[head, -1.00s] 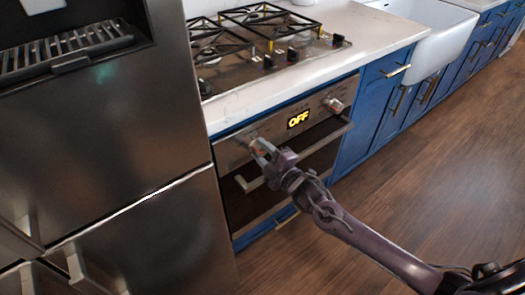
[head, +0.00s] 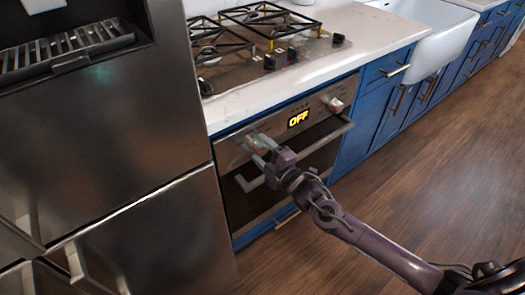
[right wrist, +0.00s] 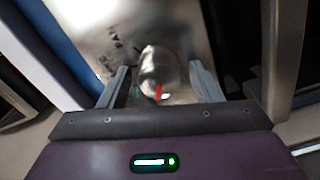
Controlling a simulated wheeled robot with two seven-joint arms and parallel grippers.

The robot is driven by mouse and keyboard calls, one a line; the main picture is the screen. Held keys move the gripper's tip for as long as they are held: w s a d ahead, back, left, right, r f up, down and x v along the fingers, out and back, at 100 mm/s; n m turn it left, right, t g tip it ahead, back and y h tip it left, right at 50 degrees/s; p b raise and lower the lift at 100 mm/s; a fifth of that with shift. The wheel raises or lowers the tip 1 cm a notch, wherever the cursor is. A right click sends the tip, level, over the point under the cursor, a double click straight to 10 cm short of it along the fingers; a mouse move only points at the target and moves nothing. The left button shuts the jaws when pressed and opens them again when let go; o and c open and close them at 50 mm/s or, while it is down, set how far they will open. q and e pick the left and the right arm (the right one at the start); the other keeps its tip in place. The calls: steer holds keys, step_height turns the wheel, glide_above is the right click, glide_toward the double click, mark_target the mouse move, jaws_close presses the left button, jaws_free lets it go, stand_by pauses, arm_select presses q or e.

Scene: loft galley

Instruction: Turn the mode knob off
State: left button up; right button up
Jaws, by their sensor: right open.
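The oven's control panel carries a round metal knob (head: 256,144) at its left end, probably the mode knob. The lit display (head: 298,118) beside it reads "OFF" in yellow. My right gripper (head: 262,149) is open at this left knob, with a finger to either side. In the right wrist view the knob (right wrist: 158,68) sits between the two spread fingers, with visible gaps on both sides. A red mark (right wrist: 158,92) shows on its lower edge in that view. My left gripper is out of view.
A second knob (head: 335,104) is at the panel's right end. The oven door handle (head: 318,142) runs just below the panel. The countertop (head: 370,40) and gas hob (head: 265,50) are above. A steel fridge (head: 120,130) stands close on the left; the wooden floor at right is clear.

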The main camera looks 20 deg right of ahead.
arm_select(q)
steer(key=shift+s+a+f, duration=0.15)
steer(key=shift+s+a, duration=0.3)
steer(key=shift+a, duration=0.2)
arm_select(e)
steer(key=v, duration=0.8)
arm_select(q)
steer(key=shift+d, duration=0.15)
arm_select(e)
steer(key=shift+w, duration=0.1)
